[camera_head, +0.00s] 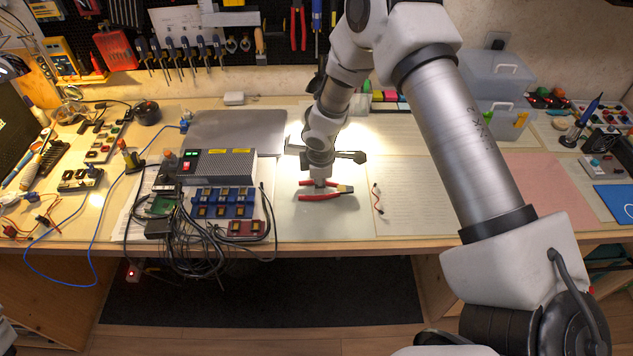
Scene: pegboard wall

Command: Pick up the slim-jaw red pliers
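A pair of red-handled pliers (318,196) lies on the light mat near the front middle of the bench. Its handles point left and its dark and yellowish jaw end points right. My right gripper (320,182) points down right at the pliers, over the middle of the handles. Its fingertips are small and overlap the pliers, so I cannot tell whether they are closed on it. Another red-handled tool (298,27) hangs on the pegboard at the back. My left gripper is not in view.
Left of the pliers stand a grey power box (217,165), blue modules (222,202) and a tangle of black cables (205,245). A small red-tipped wire (377,198) lies close on the right. Clear plastic boxes (497,77) stand at the back right. The bench's front edge is near.

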